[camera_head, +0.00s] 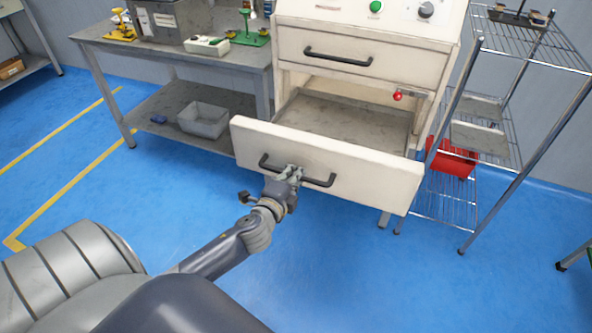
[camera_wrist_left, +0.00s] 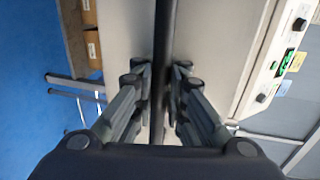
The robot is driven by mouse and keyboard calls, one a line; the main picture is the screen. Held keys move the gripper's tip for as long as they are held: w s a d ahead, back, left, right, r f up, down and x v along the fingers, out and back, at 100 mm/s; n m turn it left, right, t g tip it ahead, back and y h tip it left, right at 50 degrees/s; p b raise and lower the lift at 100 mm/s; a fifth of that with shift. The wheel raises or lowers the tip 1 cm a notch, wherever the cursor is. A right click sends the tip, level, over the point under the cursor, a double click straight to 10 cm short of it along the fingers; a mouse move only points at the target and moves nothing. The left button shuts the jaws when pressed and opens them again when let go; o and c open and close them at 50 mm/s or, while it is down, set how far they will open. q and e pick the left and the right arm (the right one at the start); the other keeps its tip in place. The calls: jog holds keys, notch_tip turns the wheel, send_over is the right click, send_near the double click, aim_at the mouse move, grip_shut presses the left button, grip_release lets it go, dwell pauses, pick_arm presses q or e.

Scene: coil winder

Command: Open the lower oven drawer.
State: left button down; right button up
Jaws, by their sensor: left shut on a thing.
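The lower oven drawer (camera_head: 375,172) stands pulled well out of the cream oven cabinet (camera_head: 440,60), and its inside shows empty. Its black bar handle (camera_head: 322,183) runs across the front panel. My left gripper (camera_head: 293,172) is shut on this handle near its middle. In the left wrist view the handle (camera_wrist_left: 166,60) runs between the two fingers of the gripper (camera_wrist_left: 160,95). The upper drawer with its own black handle (camera_head: 338,57) is closed. My right gripper is not in view.
A grey workbench (camera_head: 150,52) with a grey bin (camera_head: 203,119) on its lower shelf stands left of the oven. A wire rack (camera_head: 530,45) with a red bin (camera_head: 455,158) stands close on the right. Blue floor in front is clear.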

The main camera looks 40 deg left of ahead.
pick_arm(q)
jog(key=shift+r, duration=0.1)
jog(key=c, duration=1.6)
grip_release()
jog(key=shift+c, duration=0.2)
jog(key=shift+s+d, duration=0.1)
jog(key=shift+s, duration=0.4)
jog(key=v, duration=1.1)
